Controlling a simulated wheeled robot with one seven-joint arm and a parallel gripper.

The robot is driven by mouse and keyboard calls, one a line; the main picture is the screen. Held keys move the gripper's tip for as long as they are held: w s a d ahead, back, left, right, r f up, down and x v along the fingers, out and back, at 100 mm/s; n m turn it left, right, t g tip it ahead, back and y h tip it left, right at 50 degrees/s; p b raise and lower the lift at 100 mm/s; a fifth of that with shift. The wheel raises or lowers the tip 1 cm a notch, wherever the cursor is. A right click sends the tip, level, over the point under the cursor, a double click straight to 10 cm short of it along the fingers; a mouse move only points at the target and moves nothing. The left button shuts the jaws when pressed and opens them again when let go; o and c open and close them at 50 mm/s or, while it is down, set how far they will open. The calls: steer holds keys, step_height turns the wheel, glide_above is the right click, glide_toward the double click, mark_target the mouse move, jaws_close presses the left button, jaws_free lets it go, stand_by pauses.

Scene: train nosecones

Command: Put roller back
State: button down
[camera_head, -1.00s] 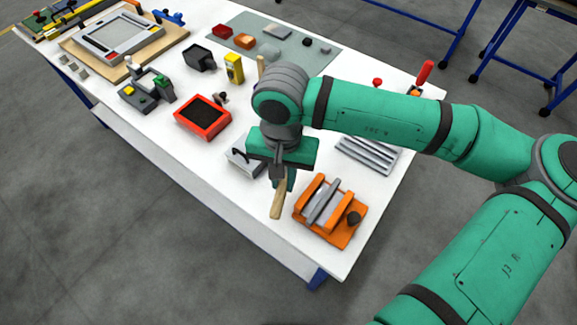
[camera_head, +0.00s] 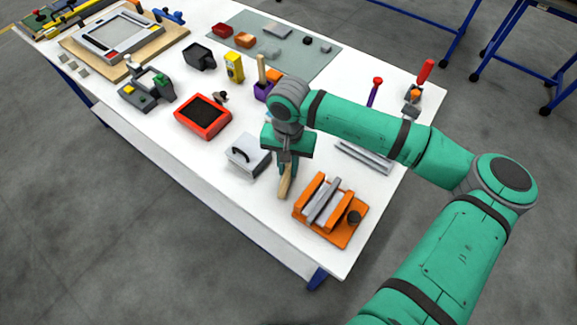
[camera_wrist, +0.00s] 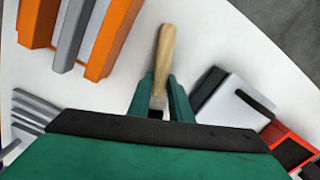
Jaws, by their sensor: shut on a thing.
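My gripper (camera_head: 287,166) is shut on the wooden handle of the roller (camera_head: 284,187) and holds it above the white table. In the wrist view the light wooden handle (camera_wrist: 166,50) sticks out between the two green fingers (camera_wrist: 159,98). The roller's other end is hidden by the gripper, and I cannot see a roller head. An orange stand with a grey bar (camera_head: 330,210) is just to the right of the handle. It also shows at the upper left of the wrist view (camera_wrist: 113,35).
A white-grey box with a black handle (camera_head: 247,155) is close on the left. A grey ribbed piece (camera_head: 362,158) lies behind my arm. A red tray (camera_head: 203,117), a purple holder (camera_head: 263,91) and a red-handled tool (camera_head: 425,71) stand further back. The table's front strip (camera_head: 240,205) is clear.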

mark_target(289, 168)
steer(key=shift+f, duration=0.15)
steer(key=shift+d+f, duration=0.15)
steer(key=c, duration=1.6)
jaws_free()
steer(key=shift+s, duration=0.1)
steer(key=r, duration=1.2)
steer(key=shift+w+r, duration=0.2)
steer(key=shift+w, duration=0.05)
